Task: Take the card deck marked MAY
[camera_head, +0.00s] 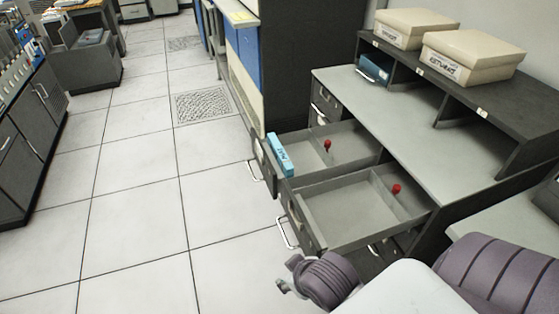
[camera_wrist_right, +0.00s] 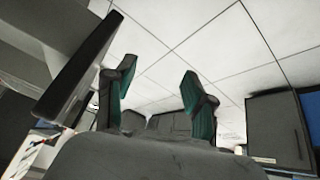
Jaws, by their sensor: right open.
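A light-blue card deck (camera_head: 281,156) stands at the front end of the farther open drawer (camera_head: 340,142) in the head view. Its side carries dark lettering too small to read surely. The nearer drawer (camera_head: 340,213) is also open and shows no deck. My right arm is at the bottom of the head view, near and below the front of the nearer drawer; its gripper is not clear there. In the right wrist view my right gripper (camera_wrist_right: 158,78) is open, its two teal-lined fingers apart with nothing between them. My left gripper is not in view.
Each open drawer holds a red knob (camera_head: 327,145). A dark-blue box (camera_head: 374,68) sits in the desk's cubby. Two labelled beige boxes (camera_head: 467,55) stand on the shelf. A tall cabinet (camera_head: 305,60) is behind the drawers. The tiled floor (camera_head: 140,200) at left is clear.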

